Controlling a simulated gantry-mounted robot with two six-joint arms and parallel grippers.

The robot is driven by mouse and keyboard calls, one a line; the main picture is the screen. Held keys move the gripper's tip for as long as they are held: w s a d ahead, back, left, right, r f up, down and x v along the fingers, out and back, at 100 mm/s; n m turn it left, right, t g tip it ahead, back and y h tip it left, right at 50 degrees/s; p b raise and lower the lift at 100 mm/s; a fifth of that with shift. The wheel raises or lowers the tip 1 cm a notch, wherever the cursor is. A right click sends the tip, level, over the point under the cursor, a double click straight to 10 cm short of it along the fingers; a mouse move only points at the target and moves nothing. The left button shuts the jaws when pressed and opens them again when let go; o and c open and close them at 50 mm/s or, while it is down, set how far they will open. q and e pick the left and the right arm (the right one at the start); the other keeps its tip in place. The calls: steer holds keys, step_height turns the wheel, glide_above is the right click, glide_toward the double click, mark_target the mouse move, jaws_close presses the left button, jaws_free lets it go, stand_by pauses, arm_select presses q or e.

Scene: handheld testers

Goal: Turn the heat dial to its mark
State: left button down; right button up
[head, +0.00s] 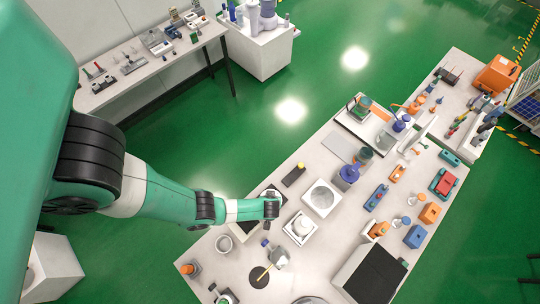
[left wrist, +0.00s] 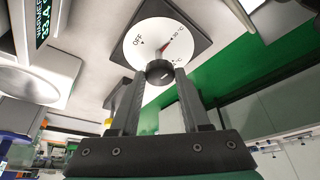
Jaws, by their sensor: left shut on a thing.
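The heat dial has a round white face (left wrist: 148,38) on a dark square plate, seen in the left wrist view with an OFF label and a °C label. A red pointer or mark (left wrist: 167,47) shows on the face near the °C label; I cannot tell which it is. My left gripper (left wrist: 160,74) is shut on the dark dial knob (left wrist: 160,70), with a finger on either side. In the head view my left gripper (head: 271,208) is over the dial's dark plate and hides most of it. My right gripper is not in view.
A display with green text (left wrist: 42,22) stands beside the dial. On the long white table, a white device (head: 302,227) and a yellow-black tool (head: 294,175) are near my gripper. Several other devices crowd the table to the right. Green floor lies behind it.

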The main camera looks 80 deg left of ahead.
arm_select(q)
steer(key=n+g, duration=0.1)
steer(key=n, duration=0.1)
steer(key=shift+w+n, duration=0.15)
steer(key=shift+n, duration=0.25)
steer(key=shift+n+g, duration=0.4)
steer(key=shift+n, duration=0.5)
steer(key=n+g, duration=0.1)
steer(key=n, duration=0.1)
steer(key=shift+w+f+n+b, duration=0.1)
steer(key=shift+w+n+b, duration=0.05)
steer(key=shift+n+b, duration=0.15)
steer(key=shift+w+a+n+g+h+b, duration=0.1)
steer(key=shift+n+g+h+b, duration=0.25)
steer(key=shift+n, duration=0.45)
steer(key=shift+n+g+h+b, duration=0.15)
steer(key=shift+n+b, duration=0.3)
steer(key=shift+n, duration=0.35)
steer(key=shift+c, duration=1.9)
jaws_free()
